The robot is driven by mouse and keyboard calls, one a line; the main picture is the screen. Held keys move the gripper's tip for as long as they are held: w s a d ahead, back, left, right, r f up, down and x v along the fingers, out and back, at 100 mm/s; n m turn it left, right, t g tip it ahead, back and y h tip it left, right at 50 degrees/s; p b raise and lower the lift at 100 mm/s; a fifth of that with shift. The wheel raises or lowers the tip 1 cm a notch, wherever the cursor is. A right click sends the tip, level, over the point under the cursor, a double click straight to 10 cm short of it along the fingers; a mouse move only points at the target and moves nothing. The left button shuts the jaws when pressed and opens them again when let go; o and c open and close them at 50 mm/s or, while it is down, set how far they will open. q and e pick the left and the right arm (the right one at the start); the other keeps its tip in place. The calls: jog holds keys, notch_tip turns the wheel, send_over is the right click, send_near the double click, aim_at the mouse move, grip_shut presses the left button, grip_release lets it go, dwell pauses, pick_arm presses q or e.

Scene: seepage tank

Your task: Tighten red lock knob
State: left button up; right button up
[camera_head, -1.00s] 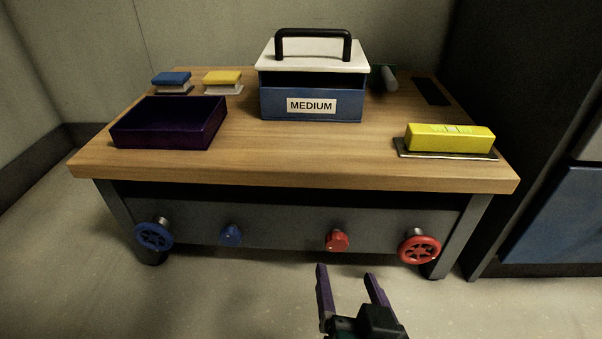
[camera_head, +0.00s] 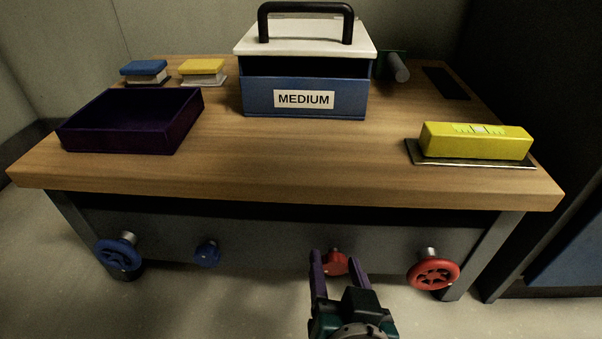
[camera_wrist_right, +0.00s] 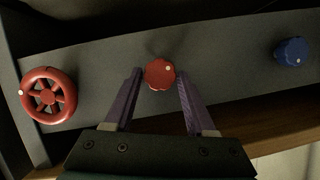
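The red lock knob (camera_head: 336,263) is a small lobed knob on the grey front panel under the table. In the right wrist view the knob (camera_wrist_right: 160,74) faces me, with a pale dot near its upper right. My right gripper (camera_head: 338,256) is open, its purple fingers pointing at the knob. In the right wrist view the fingertips (camera_wrist_right: 160,72) lie on either side of the knob, with gaps on both sides. I cannot tell whether the tips reach as deep as the knob. My left gripper is not in view.
A red handwheel (camera_head: 433,273) is right of the knob. A blue knob (camera_head: 207,253) and blue handwheel (camera_head: 119,257) are to the left. The wooden tabletop (camera_head: 300,165) overhangs the panel. On it are a MEDIUM box (camera_head: 305,98), purple tray (camera_head: 130,140) and yellow level (camera_head: 476,141).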

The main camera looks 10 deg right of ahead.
grip_shut()
jog(key=shift+d+m, duration=0.1)
jog(key=shift+m, duration=0.2)
jog(key=m+y, duration=0.1)
jog(key=m+t+y, duration=0.1)
jog(key=shift+s+d+f+m, duration=0.1)
jog(key=shift+d+f+m, duration=0.1)
jog(key=shift+m, duration=0.1)
jog(key=shift+m+t+y, duration=0.3)
jog(key=shift+m+y, duration=0.2)
jog(key=shift+m, duration=0.3)
dwell(0.3)
jog(key=shift+o, duration=1.9)
grip_release()
